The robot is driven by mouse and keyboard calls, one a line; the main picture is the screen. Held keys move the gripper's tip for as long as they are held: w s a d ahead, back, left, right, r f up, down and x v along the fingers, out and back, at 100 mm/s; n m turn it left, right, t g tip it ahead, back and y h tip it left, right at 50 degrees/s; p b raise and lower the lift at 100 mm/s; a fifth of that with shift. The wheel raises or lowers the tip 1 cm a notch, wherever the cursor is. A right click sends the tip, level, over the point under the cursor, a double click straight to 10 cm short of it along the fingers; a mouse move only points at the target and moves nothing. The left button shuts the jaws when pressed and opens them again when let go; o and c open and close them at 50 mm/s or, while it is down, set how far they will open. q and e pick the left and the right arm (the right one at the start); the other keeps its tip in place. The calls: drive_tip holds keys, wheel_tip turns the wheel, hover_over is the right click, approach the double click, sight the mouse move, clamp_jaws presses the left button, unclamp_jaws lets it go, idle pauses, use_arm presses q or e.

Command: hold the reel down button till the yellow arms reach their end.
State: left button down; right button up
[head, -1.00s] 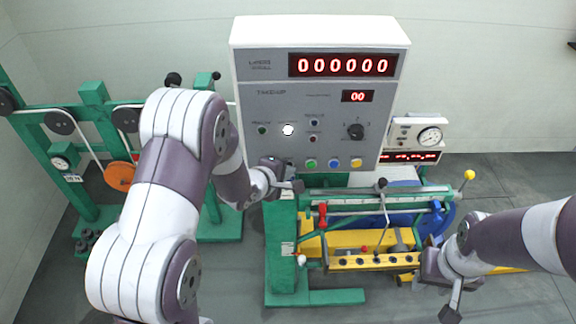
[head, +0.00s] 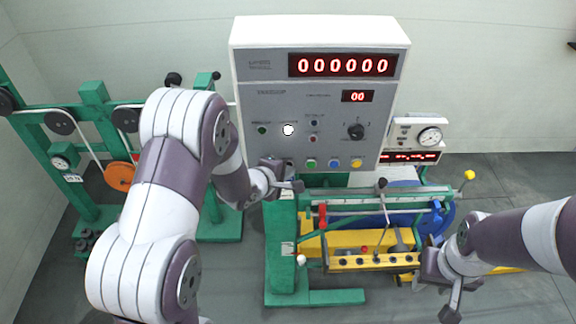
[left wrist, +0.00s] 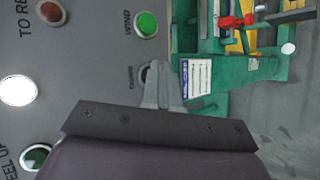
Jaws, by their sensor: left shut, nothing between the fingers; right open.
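The grey control panel (head: 270,105) stands upright in the middle of the head view. My left gripper (head: 297,186) is shut and empty at the panel's lower left edge. In the left wrist view the shut fingertips (left wrist: 163,70) are at a button (left wrist: 143,74) beside a label ending in "DOWN". The fingers mostly hide this button, and I cannot tell whether it is pressed in. Yellow machine parts (head: 345,240) show below the panel; which are the arms is unclear. My right gripper (head: 452,308) is open and empty at the lower right.
Green (head: 311,163), blue (head: 334,163) and yellow (head: 356,163) buttons sit along the panel's lower edge. A white lit lamp (head: 288,130) is above them. A yellow bar with holes (head: 375,262) lies close left of my right gripper. Grey floor is open at the lower right.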

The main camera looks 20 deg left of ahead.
use_arm(q)
drive_tip(key=shift+s, duration=0.1)
drive_tip(key=shift+s+d, duration=0.25)
drive_tip(key=shift+s, duration=0.4)
drive_tip(key=shift+s, duration=0.1)
drive_tip(key=s, duration=0.2)
drive_tip(key=s+d, duration=0.1)
drive_tip(key=s, duration=0.1)
drive_tip(key=shift+s+d+p, duration=0.2)
drive_tip(key=shift+s+p, duration=0.15)
